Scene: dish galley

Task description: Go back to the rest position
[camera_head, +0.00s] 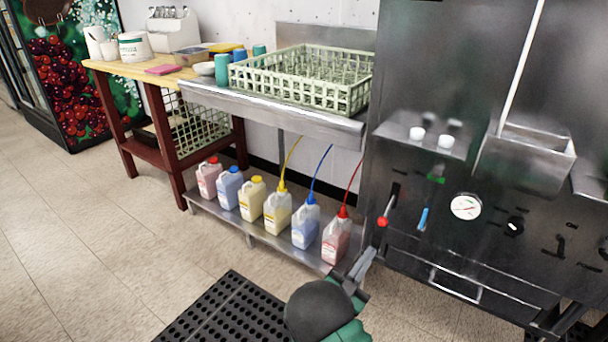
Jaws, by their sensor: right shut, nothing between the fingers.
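My right gripper (365,264) shows at the bottom centre, with its dark round wrist and green arm below it. Its grey fingers are shut and empty. They point up and to the right, in front of the lower left part of the steel dish machine (420,180). In the picture they lie just right of the red-capped jug (337,240); I cannot tell the exact distance. My left gripper is out of view.
Several jugs stand on a low steel shelf (225,222). Above is a steel counter (300,118) with a green dish rack (290,85). A wooden table (125,68) stands left. A black perforated mat (215,312) lies on the floor. The left floor (70,230) is clear.

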